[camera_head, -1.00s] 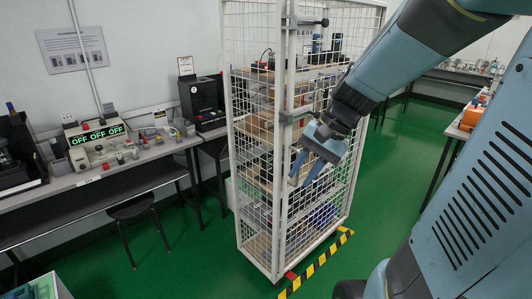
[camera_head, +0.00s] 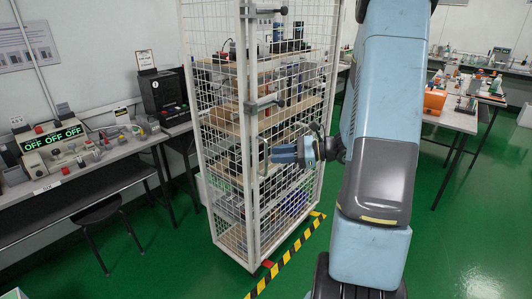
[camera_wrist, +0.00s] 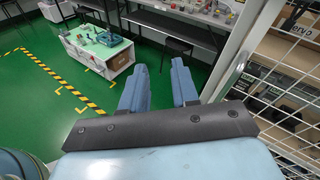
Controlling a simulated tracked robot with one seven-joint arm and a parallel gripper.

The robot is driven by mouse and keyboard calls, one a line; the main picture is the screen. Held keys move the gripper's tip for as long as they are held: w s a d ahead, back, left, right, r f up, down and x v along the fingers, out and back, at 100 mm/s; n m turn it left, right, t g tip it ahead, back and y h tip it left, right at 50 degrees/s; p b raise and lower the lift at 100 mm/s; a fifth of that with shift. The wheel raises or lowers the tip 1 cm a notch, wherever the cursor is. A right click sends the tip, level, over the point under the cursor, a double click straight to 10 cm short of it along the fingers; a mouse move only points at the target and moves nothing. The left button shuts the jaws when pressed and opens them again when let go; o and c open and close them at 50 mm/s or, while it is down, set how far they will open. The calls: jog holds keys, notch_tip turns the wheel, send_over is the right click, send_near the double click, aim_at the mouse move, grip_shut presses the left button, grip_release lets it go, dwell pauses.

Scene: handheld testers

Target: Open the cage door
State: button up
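The tall white wire-mesh cage (camera_head: 250,225) stands in the middle of the head view, and its door looks closed. A grey latch (camera_head: 264,103) sits on its front post, with another latch (camera_head: 265,11) higher up. A thin upright handle (camera_head: 266,158) is below the middle latch. My gripper (camera_head: 283,153) is at handle height, pointing left, just right of the handle in the picture; contact cannot be told. In the wrist view its two blue fingers (camera_wrist: 160,90) are apart with nothing between them, and the cage's white frame (camera_wrist: 240,50) is to their right.
A bench (camera_head: 85,175) with testers and an OFF-OFF-OFF panel (camera_head: 55,143) stands at the left, with a black stool (camera_head: 97,210) under it. A bench (camera_head: 447,118) with orange items is at the right. Green floor is open before the cage, with striped tape (camera_head: 285,258) at its base.

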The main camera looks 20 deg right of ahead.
jog(key=w+d+f+m+t+h, duration=0.2)
jog(key=w+d+f+m+t, duration=0.1)
jog(key=d+f+m+t, duration=0.5)
jog(key=shift+n+g, duration=0.4)
jog(key=shift+g, duration=0.4)
jog(key=x, duration=0.8)
jog(key=w+d+r+x, duration=0.1)
jog(key=x, duration=0.4)
grip_shut()
